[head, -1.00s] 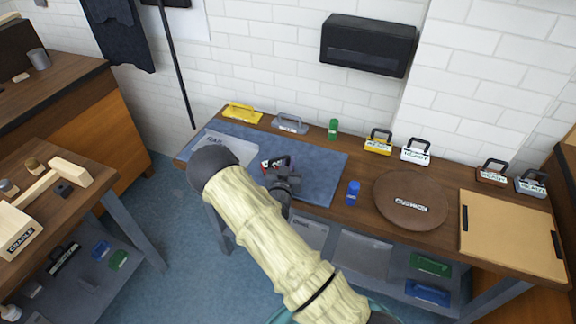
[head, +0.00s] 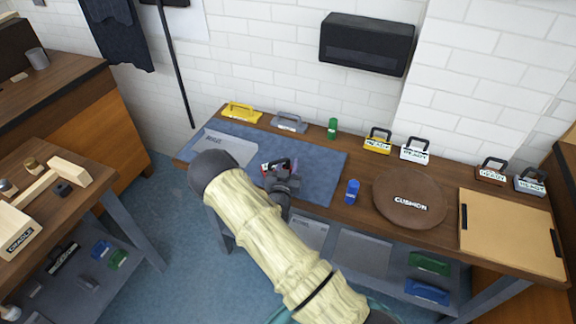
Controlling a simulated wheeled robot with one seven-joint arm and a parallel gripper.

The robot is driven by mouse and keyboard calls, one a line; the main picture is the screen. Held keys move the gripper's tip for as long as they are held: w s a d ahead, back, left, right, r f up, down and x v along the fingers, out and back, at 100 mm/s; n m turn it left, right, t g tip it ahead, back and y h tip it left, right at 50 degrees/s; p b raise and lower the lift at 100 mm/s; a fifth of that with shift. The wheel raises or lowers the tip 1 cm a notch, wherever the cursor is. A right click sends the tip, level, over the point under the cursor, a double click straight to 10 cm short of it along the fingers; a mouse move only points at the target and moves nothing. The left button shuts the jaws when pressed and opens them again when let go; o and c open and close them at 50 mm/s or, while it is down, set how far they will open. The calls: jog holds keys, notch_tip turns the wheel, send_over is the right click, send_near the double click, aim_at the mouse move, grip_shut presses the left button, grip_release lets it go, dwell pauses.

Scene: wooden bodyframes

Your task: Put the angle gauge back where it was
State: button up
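I cannot tell for sure which thing is the angle gauge. A small dark piece with red and white parts (head: 266,166) is at my gripper, over the blue mat (head: 318,172) on the workbench. My gripper (head: 279,172) is right against this piece in the picture. The wrist and the piece's small size hide the fingertips, so I cannot see whether they are closed on it or whether it touches the mat. A grey handled piece (head: 289,123) and a yellow handled piece (head: 242,112) stand along the bench's back edge.
A grey plate (head: 226,147) lies on the mat's left. A blue bottle-like piece (head: 352,191), a green cylinder (head: 332,129), a round brown cushion (head: 409,198) and a tan board (head: 510,235) are on the bench. Several handled READY blocks (head: 414,154) line the back right.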

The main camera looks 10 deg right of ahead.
jog(key=b+v, duration=0.2)
jog(key=v, duration=1)
jog(key=shift+r, duration=0.2)
jog(key=s+d+r+n+g+y, duration=0.1)
jog(key=s+r+n+g+y, duration=0.1)
jog(key=s+r+g, duration=0.5)
jog(key=s+d+r+n+g+y, duration=0.1)
jog(key=s+r+n+g+y, duration=0.2)
jog(key=s, duration=0.9)
notch_tip(320, 180, up, 4)
jog(key=g+y, duration=0.2)
jog(key=g, duration=0.1)
jog(key=shift+d+g+y, duration=0.3)
jog(key=shift+d+g, duration=0.05)
jog(key=shift+g, duration=0.05)
jog(key=shift+o, duration=0.3)
jog(key=shift+w+d+f, duration=0.1)
jog(key=shift+d, duration=0.05)
